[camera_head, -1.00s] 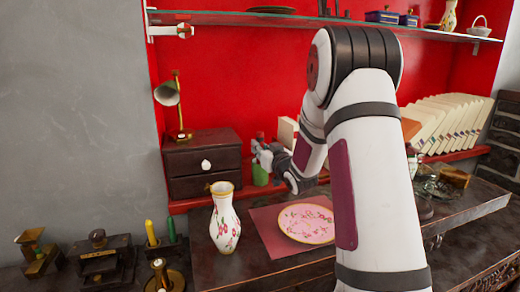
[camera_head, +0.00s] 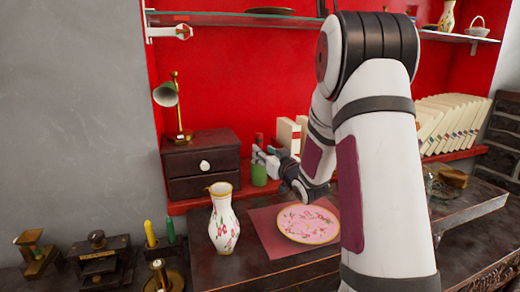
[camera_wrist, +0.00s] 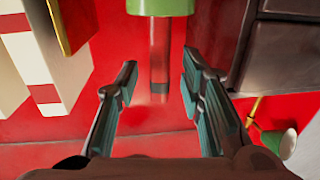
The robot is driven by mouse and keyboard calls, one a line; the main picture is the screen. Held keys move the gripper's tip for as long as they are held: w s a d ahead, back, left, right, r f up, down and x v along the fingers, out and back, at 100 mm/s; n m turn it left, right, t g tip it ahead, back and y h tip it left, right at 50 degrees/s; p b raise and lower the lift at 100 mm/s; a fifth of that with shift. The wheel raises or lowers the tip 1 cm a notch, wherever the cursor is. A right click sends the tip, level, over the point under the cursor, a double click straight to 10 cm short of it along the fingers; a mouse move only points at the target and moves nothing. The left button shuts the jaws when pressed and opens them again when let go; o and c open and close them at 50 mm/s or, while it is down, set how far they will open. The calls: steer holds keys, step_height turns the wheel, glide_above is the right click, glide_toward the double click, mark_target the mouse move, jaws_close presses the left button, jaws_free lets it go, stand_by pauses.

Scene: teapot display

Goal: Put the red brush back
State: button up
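A dark red, upright stick, which looks like the red brush (camera_wrist: 160,55), stands in a green holder (camera_wrist: 160,7) in the upside-down wrist view. In the head view the green holder (camera_head: 259,175) is on the red ledge, right of the dark drawer box, with a small reddish tip (camera_head: 259,139) above it. My gripper (camera_wrist: 160,85) is open. In the wrist view its two fingers lie on either side of the stick, with a clear gap on each side. In the head view my gripper (camera_head: 268,157) is just above the holder and hides part of the stick.
The drawer box (camera_head: 203,162) with a green lamp (camera_head: 168,93) stands close left of the holder. Pale books (camera_head: 288,135) stand close right. A floral vase (camera_head: 223,220) and a pink plate (camera_head: 308,224) are in front. A glass shelf (camera_head: 240,20) runs above.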

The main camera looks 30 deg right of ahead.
steer(key=s+a+g+y, duration=0.1)
steer(key=s+a+g, duration=0.4)
steer(key=s+a, duration=0.4)
steer(key=s+a+n+g+y, duration=0.1)
steer(key=s+a+g, duration=0.5)
steer(key=s, duration=1.4)
steer(key=s+a+g, duration=0.5)
steer(key=s+a, duration=0.7)
steer(key=s, duration=0.3)
steer(key=shift+s+n+y, duration=0.35)
steer(key=shift+n+y, duration=0.05)
steer(key=shift+f, duration=0.1)
step_height(320, 180, up, 16)
steer(key=t+p, duration=0.2)
steer(key=p, duration=1.2)
steer(key=shift+d+f, duration=0.15)
